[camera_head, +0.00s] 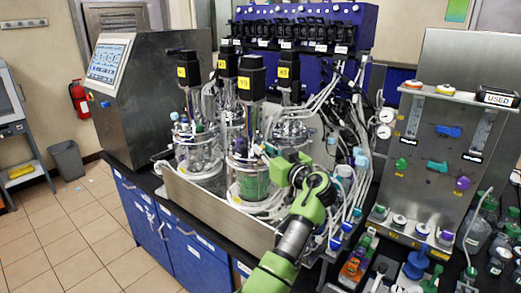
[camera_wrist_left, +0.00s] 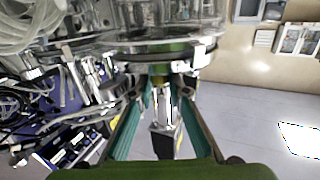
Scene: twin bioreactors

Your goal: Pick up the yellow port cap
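My left arm comes up from the bottom of the head view, and my left gripper (camera_head: 268,152) is at the front glass vessel (camera_head: 248,183). In the left wrist view the two teal fingers of my left gripper (camera_wrist_left: 166,88) stand apart with a gap between them. In the head view I cannot make out the cap. My right gripper is not in view.
Black motors with yellow labels (camera_head: 251,78) stand on the vessels, with dense tubing around them. A metal tray wall (camera_head: 215,207) runs along the front. A steel panel (camera_head: 440,150) with coloured fittings stands at the right. A control cabinet (camera_head: 150,95) stands at the left.

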